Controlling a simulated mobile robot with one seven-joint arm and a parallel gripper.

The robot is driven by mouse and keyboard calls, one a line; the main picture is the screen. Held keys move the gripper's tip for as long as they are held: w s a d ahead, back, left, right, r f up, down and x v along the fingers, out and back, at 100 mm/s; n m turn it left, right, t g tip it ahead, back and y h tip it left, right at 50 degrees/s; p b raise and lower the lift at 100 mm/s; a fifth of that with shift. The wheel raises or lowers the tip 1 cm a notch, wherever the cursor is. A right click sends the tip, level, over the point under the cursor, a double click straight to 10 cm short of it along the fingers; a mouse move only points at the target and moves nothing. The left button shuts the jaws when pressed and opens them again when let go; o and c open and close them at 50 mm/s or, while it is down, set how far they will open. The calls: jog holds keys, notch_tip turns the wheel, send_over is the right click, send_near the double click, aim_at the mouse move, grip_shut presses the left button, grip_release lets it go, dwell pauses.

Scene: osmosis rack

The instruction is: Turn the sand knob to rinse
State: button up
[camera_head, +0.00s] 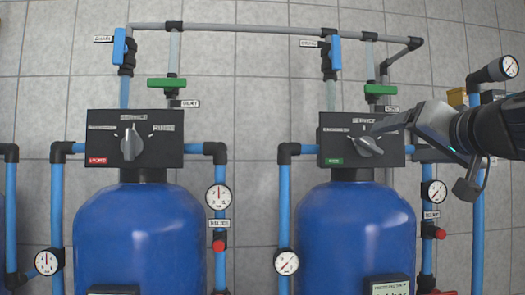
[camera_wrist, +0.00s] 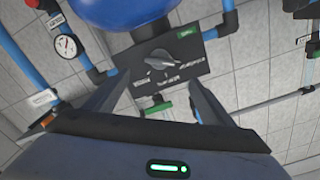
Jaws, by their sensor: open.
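Two dark control boxes with grey knobs sit on top of two blue tanks. The right knob (camera_head: 367,146), on the box with a green label, is turned with one end toward the upper left label and the other toward the lower right. The left knob (camera_head: 129,143), on the box with a red label, stands upright toward SERVICE, with RINSE at its right. The label text naming the sand knob is too small to read. My gripper (camera_head: 382,128) is open close to the right knob. In the wrist view the green-labelled box's knob (camera_wrist: 161,60) lies ahead, beyond the open fingers (camera_wrist: 152,98), apparently ungripped.
Green valve handles (camera_head: 167,83) and blue valve handles (camera_head: 336,53) are on pipes above the boxes. Blue pipes (camera_head: 284,205) and round gauges (camera_head: 434,193) flank the tanks. My arm comes in from the right, past a vertical pipe. The tiled wall is behind.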

aim_at(372, 146)
jog(key=w, duration=1.2)
jog(key=shift+w+a+p, duration=0.15)
jog(key=shift+p, duration=0.25)
jog(key=c, duration=1.1)
